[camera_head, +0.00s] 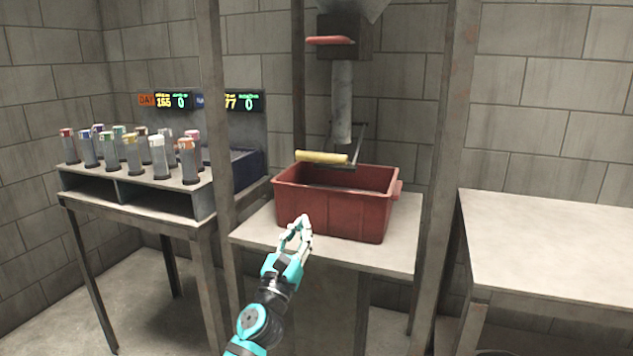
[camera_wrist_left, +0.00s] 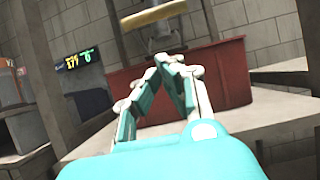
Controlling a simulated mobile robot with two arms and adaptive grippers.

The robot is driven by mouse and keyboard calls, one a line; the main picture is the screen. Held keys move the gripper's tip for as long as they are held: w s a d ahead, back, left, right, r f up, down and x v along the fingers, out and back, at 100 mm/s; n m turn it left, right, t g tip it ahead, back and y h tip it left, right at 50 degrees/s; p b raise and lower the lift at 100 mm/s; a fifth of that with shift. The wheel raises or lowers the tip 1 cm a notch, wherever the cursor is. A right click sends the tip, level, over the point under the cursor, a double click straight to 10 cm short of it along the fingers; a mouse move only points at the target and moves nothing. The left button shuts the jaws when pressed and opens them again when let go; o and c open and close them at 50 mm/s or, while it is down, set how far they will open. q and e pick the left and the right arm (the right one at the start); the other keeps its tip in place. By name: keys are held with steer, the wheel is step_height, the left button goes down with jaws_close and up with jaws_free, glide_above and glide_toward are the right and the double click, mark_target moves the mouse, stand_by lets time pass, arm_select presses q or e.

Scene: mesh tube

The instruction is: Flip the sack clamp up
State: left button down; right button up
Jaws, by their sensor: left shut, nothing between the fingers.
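The sack clamp appears to be the dark metal frame with a yellow handle (camera_head: 321,157), hanging down at the lower end of the grey tube (camera_head: 342,100), just above the red bin's rim. The yellow handle also shows at the top of the left wrist view (camera_wrist_left: 153,16). My left gripper (camera_head: 302,222) is shut and empty, in front of the red bin and below the handle, apart from it. Its closed fingers also show in the left wrist view (camera_wrist_left: 168,62). My right gripper is in neither view.
The red bin (camera_head: 330,208) stands on a pale table (camera_head: 395,256) between metal posts (camera_head: 446,150). A red handle (camera_head: 330,40) sits higher on the hopper. A rack of several capped tubes (camera_head: 133,160) is at left. An empty table (camera_head: 550,240) is at right.

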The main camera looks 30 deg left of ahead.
mark_target(329, 161)
arm_select(q)
steer(key=s+r+p+x, duration=0.1)
steer(key=r+x, duration=0.1)
steer(key=x, duration=1)
steer(key=shift+w+r+p, duration=0.3)
steer(key=shift+r+p, duration=0.05)
steer(key=shift+p, duration=0.05)
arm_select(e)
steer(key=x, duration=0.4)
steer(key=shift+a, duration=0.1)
arm_select(q)
steer(key=shift+r, duration=0.15)
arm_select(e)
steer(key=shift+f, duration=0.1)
